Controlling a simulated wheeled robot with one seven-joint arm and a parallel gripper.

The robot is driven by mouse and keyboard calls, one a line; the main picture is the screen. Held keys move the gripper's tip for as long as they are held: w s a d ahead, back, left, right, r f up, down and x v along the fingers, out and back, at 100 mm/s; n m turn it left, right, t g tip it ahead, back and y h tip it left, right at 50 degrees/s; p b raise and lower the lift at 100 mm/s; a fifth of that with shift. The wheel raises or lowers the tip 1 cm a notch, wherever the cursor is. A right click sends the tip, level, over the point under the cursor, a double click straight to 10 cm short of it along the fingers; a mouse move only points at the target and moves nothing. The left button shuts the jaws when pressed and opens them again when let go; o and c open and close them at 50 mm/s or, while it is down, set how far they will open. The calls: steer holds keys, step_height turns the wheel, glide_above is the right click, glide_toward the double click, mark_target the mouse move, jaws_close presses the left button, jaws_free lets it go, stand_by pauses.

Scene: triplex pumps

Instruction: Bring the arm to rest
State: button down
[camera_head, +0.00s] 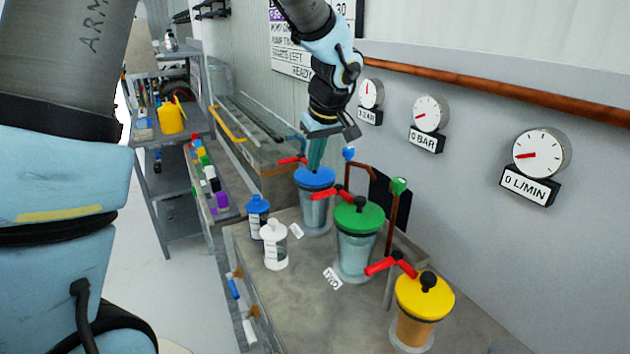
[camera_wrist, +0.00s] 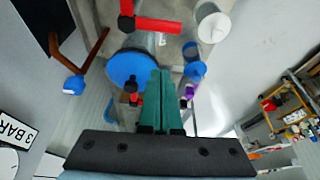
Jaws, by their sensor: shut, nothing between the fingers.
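My gripper (camera_head: 317,152) is shut and empty, its teal fingers pointing down just above or beside the blue-lidded pump (camera_head: 314,178) at the back of the bench. In the wrist view the gripper (camera_wrist: 160,78) shows two fingers pressed together, with the blue lid (camera_wrist: 130,68) beside them. I cannot tell whether the fingers touch the lid. My arm reaches in from the top of the head view. A green-lidded pump (camera_head: 359,218) stands in the middle and a yellow-lidded pump (camera_head: 424,296) in front. Red handles show beside the pumps.
A blue bottle (camera_head: 257,212) and a white bottle (camera_head: 273,245) stand left of the pumps on the bench. Brown pipes (camera_head: 393,220) rise behind them. Gauges (camera_head: 430,115) are on the right wall. A grey shelf (camera_head: 177,185) stands at left, with open floor before it.

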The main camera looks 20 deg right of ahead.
steer(key=b+v, duration=0.1)
steer(key=v, duration=0.4)
steer(key=w+a+f+m+g, duration=0.1)
steer(key=a+f, duration=0.1)
steer(key=a, duration=0.7)
steer(key=w+a+f+g, duration=0.1)
steer(key=a+f, duration=0.2)
steer(key=a, duration=0.5)
steer(key=s+a+f, duration=0.2)
steer(key=s+a, duration=0.1)
steer(key=a, duration=0.5)
steer(key=s+a+f+m, duration=0.1)
steer(key=s+a+f, duration=0.2)
steer(key=a, duration=0.5)
steer(key=shift+s+a+f+h, duration=0.2)
steer(key=shift+s+a+h, duration=0.15)
steer(key=shift+s, duration=0.2)
